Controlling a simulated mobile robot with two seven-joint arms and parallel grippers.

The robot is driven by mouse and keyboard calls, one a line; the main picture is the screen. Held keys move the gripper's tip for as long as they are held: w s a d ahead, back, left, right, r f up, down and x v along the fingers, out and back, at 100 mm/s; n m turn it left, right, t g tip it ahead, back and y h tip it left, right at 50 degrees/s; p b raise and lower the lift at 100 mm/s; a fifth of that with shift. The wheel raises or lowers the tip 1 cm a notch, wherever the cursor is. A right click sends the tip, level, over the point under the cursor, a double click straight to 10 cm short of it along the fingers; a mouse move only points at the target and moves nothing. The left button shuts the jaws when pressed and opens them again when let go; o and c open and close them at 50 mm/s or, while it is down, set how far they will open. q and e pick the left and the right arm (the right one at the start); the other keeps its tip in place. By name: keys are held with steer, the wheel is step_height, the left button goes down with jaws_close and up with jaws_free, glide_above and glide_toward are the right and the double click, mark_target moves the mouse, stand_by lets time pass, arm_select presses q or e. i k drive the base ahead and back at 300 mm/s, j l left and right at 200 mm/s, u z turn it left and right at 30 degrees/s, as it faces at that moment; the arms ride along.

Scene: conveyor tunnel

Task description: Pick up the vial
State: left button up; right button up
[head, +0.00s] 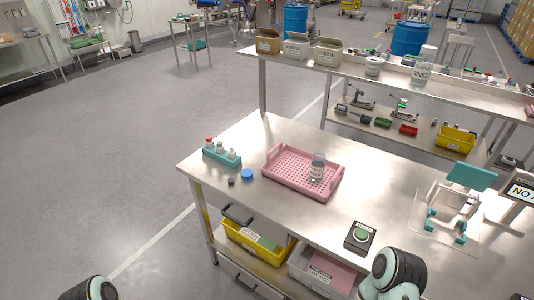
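A clear glass vial with a pale label (317,167) stands upright on the right part of a pink perforated tray (275,180). The tray lies on the metal table. Several small bottles, one with a red top, stand in a teal rack (221,156) at the table's left corner. Neither gripper can be seen. Only rounded parts of my arms show, at the bottom left and at the bottom right in front of the table. Nothing is seen touching the vial.
A blue cap (247,174) and a small dark piece (231,181) lie left of the tray. A green button box (360,236) sits near the front edge. A teal and white stand (458,200) is at right. Bare tabletop lies between tray and stand.

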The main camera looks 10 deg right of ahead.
mark_target(232, 155)
steer(key=i+j+z, duration=0.2)
steer(key=j+z, duration=0.25)
steer(key=j, duration=0.2)
steer(key=j+z, duration=0.2)
steer(key=j, duration=0.15)
steer(key=i+j+z, duration=0.1)
steer(key=j, duration=0.45)
steer(key=i+j+z, duration=0.15)
steer(key=j, duration=0.4)
steer(key=k, duration=0.05)
